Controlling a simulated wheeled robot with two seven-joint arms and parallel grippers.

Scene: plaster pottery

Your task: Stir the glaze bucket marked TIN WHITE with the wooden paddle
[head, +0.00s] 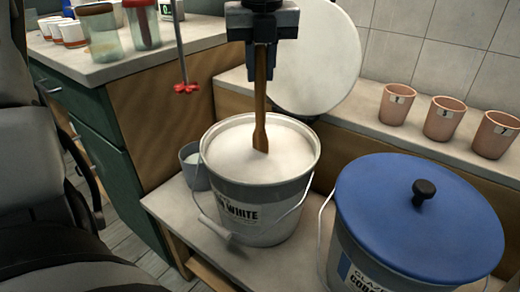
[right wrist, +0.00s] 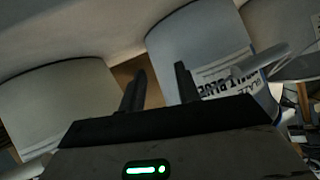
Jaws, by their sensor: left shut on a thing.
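The bucket marked TIN WHITE (head: 258,222) stands uncovered, filled near the rim with white glaze (head: 240,150); the start of its label is hidden. My left gripper (head: 261,72) is above it, shut on the wooden paddle (head: 260,112). The paddle points down, nearly upright, inside the bucket's opening. Its broad end meets the glaze surface near the middle; I cannot tell how deep it goes. My right gripper (right wrist: 160,88) shows in the right wrist view, with its fingers apart and nothing between them.
A cobalt bucket with a blue lid (head: 420,220) stands at the right front. A white round lid (head: 318,55) is behind the paddle. A red-ended rod (head: 186,88) hangs to the left. A small grey cup (head: 194,166) is beside the bucket. Pink cups (head: 443,119) line the ledge.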

